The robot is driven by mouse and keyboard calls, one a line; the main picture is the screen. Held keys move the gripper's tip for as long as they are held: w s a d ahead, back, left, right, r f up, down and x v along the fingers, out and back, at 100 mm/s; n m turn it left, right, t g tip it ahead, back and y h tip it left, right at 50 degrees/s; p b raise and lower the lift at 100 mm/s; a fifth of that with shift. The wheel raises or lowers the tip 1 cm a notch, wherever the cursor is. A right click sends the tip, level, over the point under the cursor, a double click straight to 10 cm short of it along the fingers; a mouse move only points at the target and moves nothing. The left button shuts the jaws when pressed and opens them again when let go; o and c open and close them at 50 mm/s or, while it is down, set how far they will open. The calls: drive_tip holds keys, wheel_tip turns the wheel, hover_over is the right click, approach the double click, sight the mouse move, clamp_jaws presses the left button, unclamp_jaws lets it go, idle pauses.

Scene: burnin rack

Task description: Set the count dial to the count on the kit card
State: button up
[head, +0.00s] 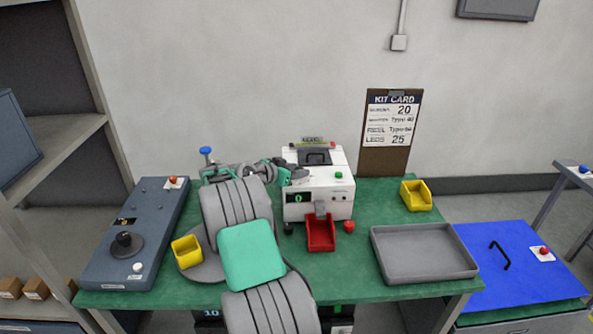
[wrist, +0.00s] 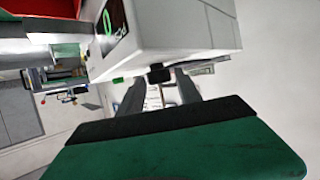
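The kit card (head: 391,120) hangs on a brown board at the wall; its top line reads 20 and its bottom line 25. The white machine (head: 325,198) on the green table shows a green 0 on its display (head: 298,198); the digit also shows in the wrist view (wrist: 110,25). My gripper (wrist: 159,78) is open beside the machine's upper left side. A small black piece (wrist: 160,74) at the machine's edge appears between its fingers; I cannot tell whether it is the count dial or whether they touch. In the head view my wrist largely hides the fingers.
A blue-grey panel with a round black knob (head: 124,240) lies at the left. A red tray (head: 321,235) is in front of the machine. Yellow bins (head: 416,196) (head: 187,252) and a grey tray (head: 423,254) stand on the table.

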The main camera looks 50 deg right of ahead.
clamp_jaws()
drive_tip(key=shift+s+t+b, duration=0.1)
drive_tip(key=shift+t+b, duration=0.2)
drive_tip(key=shift+b, duration=0.1)
